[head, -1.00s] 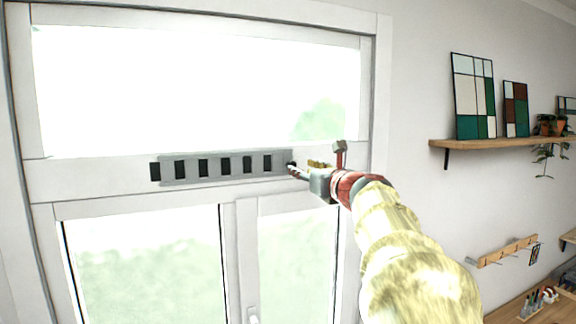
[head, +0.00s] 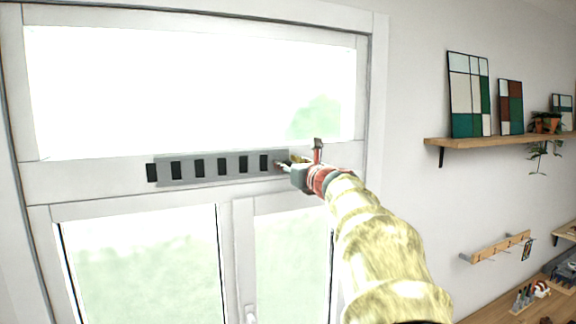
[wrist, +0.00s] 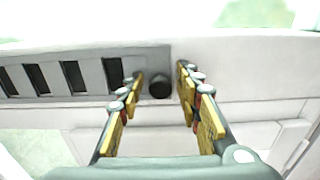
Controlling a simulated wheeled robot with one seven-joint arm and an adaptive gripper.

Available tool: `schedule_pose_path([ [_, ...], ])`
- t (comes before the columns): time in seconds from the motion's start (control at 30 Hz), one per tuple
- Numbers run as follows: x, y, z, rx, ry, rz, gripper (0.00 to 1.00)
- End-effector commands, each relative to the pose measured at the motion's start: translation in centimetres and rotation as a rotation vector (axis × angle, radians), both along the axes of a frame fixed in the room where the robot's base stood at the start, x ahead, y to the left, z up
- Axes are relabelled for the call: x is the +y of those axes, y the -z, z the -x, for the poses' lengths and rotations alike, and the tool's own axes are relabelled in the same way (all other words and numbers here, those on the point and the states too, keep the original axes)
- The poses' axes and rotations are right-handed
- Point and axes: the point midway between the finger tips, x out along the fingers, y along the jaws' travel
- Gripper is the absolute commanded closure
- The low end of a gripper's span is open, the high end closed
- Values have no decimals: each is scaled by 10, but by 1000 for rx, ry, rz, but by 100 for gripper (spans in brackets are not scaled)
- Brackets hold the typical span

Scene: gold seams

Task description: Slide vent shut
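The vent (head: 210,168) is a long grey strip with several dark slots, set in the white rail between the upper and lower window panes. It also shows at the left in the wrist view (wrist: 95,72). The slots show dark openings between grey bars. A round black knob (wrist: 160,86) sits at the right end of the strip. My gripper (head: 284,164) is at that end; in the wrist view its two yellow-padded fingers (wrist: 160,76) are open. They stand left and right of the knob, with a gap on each side. The fingers hide the knob in the head view.
The white window frame (head: 378,100) surrounds the vent. A window handle (head: 249,312) is below. On the right wall are a wooden shelf (head: 500,142) with coloured glass panels and a plant, and a peg rail (head: 497,248). The space before the window is free apart from my arm.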

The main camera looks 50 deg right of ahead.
Motion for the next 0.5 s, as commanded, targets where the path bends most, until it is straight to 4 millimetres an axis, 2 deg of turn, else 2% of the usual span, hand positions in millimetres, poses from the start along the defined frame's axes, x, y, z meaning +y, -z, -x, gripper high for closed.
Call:
schedule_pose_path([
  [0.5,0,0,0,0,1,0,97],
])
